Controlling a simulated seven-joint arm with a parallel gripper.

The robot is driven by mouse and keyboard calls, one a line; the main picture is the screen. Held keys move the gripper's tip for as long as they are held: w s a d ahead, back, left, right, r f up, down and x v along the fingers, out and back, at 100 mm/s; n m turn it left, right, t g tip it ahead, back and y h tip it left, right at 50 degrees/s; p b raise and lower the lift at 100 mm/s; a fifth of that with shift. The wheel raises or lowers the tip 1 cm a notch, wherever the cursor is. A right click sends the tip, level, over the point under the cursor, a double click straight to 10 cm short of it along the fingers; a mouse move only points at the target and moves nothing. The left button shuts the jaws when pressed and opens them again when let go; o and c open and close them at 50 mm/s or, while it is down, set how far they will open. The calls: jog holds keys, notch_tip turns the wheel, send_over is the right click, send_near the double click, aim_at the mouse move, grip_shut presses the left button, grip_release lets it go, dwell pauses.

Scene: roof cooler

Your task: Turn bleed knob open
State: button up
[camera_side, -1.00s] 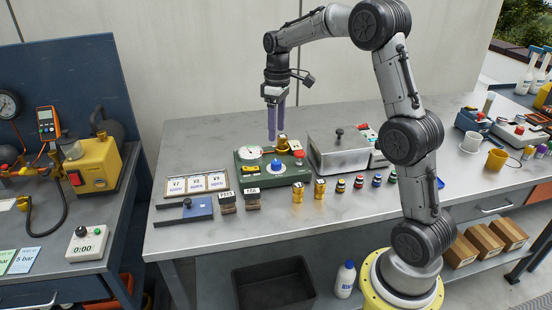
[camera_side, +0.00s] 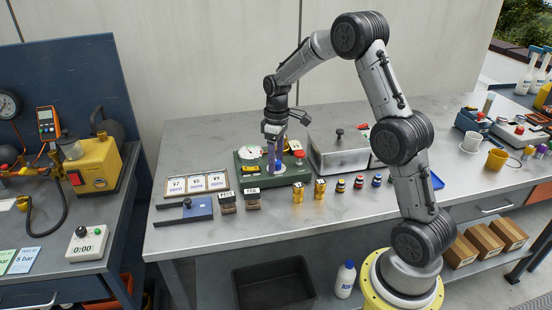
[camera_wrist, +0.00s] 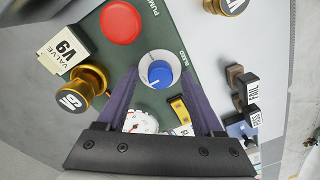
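The bleed knob (camera_wrist: 159,74) is blue with a white pointer mark, set on a white round base beside the word BLEED on the green panel (camera_wrist: 186,38). In the side view the green unit (camera_side: 291,177) stands on the bench, and my gripper hides most of the knob. My gripper (camera_wrist: 160,75) has its two purple fingers apart, one on each side of the knob. In the side view my gripper (camera_side: 275,170) points straight down over the panel. I cannot tell whether the fingers touch the knob.
A red button (camera_wrist: 122,23) lies close to the knob, with a gold valve (camera_wrist: 84,86) and a dial gauge (camera_wrist: 141,121) nearby. In the side view a steel box (camera_side: 338,152) stands to the right. Small gold and coloured parts stand in front on the bench.

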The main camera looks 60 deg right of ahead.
grip_shut()
